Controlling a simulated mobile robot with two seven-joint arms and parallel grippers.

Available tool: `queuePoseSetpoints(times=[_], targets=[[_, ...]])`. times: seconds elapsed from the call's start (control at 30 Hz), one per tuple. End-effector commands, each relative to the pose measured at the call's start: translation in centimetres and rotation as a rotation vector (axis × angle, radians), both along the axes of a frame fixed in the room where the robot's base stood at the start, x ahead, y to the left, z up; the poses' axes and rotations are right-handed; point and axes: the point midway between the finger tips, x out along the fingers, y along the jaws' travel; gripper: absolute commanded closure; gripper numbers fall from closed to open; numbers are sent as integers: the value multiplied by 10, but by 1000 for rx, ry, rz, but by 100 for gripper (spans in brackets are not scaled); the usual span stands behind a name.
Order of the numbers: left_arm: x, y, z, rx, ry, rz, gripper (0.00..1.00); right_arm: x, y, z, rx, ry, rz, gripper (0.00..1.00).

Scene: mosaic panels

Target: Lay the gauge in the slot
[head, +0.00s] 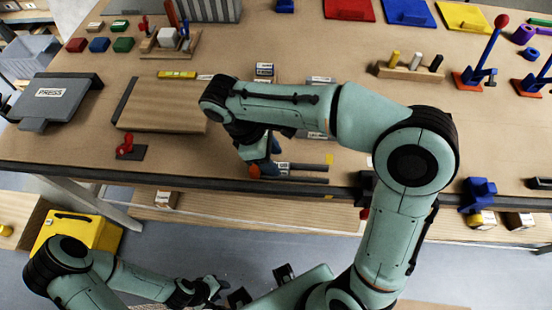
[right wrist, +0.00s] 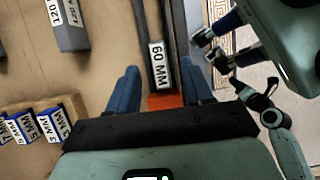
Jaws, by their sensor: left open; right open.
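Two parallel dark rails (head: 305,180) lie near the table's front edge and form a narrow channel. An orange piece (right wrist: 165,101) is at their near end in the right wrist view. A label reading "60 MM" (right wrist: 157,65) lies along the rails; I cannot tell whether it is on a gauge or on the slot. A grey block marked "120" (right wrist: 68,30) lies to its left. My right gripper (right wrist: 161,90) is open above the orange piece, its blue fingers apart on either side with nothing held. My left gripper (head: 208,289) is open and empty, low in front of the table.
Small blue-ended blocks (right wrist: 40,127) with MM labels stand left of my right gripper. A wooden board (head: 160,108) and a red-knobbed piece (head: 125,146) are on the table's left. A press (head: 55,95) is at far left.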

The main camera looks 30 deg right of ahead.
Motion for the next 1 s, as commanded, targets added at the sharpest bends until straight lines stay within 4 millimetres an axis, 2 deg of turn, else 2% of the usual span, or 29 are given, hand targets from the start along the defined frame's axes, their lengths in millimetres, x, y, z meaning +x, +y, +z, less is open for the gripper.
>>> queuePoseSetpoints(times=[0.03,0.2,0.43,0.6,1.0], targets=[[4,0,6,0,-4,0,57,4,5,14,2,-5,2,50],[12,0,18,0,-13,0,57,12,18,52,2,-5,2,50],[22,0,31,0,-26,0,57,20,31,88,1,-4,2,50],[25,0,34,0,-29,0,57,22,35,99,1,-1,1,50],[25,0,34,0,-28,0,57,22,35,99,0,0,1,50]])
